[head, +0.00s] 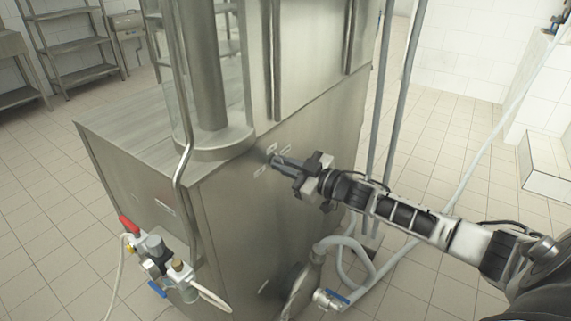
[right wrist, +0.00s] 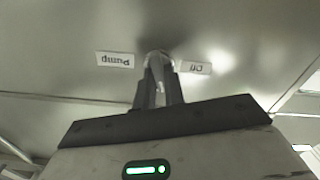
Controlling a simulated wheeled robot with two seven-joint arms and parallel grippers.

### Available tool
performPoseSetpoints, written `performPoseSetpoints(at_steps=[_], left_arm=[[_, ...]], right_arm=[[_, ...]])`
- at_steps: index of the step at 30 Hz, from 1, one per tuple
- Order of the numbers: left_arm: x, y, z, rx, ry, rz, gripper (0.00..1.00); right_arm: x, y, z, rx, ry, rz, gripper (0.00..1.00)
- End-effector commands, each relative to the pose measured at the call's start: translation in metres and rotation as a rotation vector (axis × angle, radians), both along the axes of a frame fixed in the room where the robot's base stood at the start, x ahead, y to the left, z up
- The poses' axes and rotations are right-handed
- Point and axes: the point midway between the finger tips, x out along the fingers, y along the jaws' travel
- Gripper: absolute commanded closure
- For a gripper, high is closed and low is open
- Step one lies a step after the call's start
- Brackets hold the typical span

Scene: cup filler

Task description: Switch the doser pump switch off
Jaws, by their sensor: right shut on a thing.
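The doser pump switch (right wrist: 158,57) is on the steel panel of the machine (head: 310,120). In the right wrist view it is a small light knob, mostly hidden between my fingertips. A "Pump" label (right wrist: 115,59) is to its left and an "Off" label (right wrist: 193,67) to its right; both read upside down. My right gripper (head: 273,159) reaches in from the right in the head view, with its fingertips at the panel among small white labels. It is shut on the switch. Which way the switch is turned cannot be told. My left gripper is not in view.
A valve assembly with a red handle (head: 129,224) sits at the machine's lower left. Grey hoses and a blue-handled valve (head: 330,298) are below my right arm. Metal shelves (head: 70,45) stand at the back left. Tiled floor is open on both sides.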

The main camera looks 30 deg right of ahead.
Motion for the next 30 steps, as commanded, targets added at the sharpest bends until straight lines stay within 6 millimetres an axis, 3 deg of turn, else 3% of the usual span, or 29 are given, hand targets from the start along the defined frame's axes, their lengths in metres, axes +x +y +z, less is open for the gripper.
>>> performPoseSetpoints(at_steps=[30], left_arm=[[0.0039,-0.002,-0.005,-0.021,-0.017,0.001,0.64]], right_arm=[[-0.0015,0.0031,-0.0055,-0.883,-0.365,0.001,1.0]])
